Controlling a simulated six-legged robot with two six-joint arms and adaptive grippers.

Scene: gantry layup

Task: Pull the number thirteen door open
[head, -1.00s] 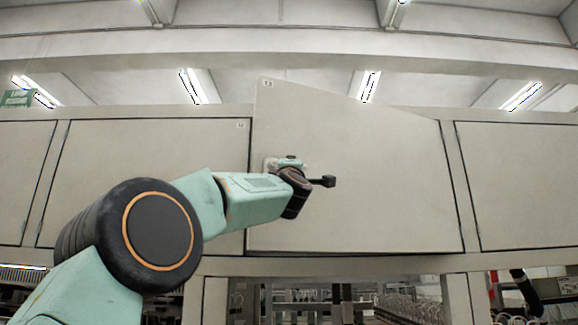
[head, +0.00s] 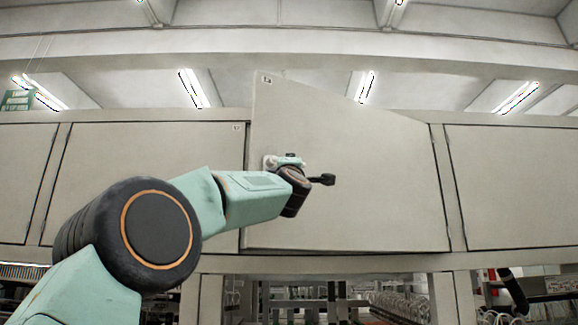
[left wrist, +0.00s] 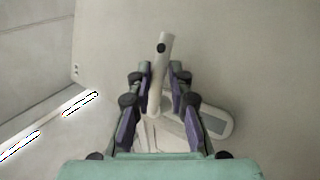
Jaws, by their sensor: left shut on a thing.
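The number thirteen door (head: 365,165) is a pale grey panel in the middle of the head view, with a small label at its top left corner. It stands partly open, its left edge swung out towards me and its right edge at the frame. My left gripper (head: 285,162) is at the door's left side, mostly hidden behind my own wrist. In the left wrist view, my left gripper (left wrist: 160,95) is shut on the pale handle (left wrist: 155,98), with a finger on each side. The handle's base plate (left wrist: 217,122) lies on the door (left wrist: 240,60). My right gripper is in neither view.
A closed panel (head: 145,180) lies to the left of the door and another (head: 510,185) to the right. A beam (head: 400,262) runs below the door, with racks and equipment under it. Ceiling lights (head: 193,88) hang above.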

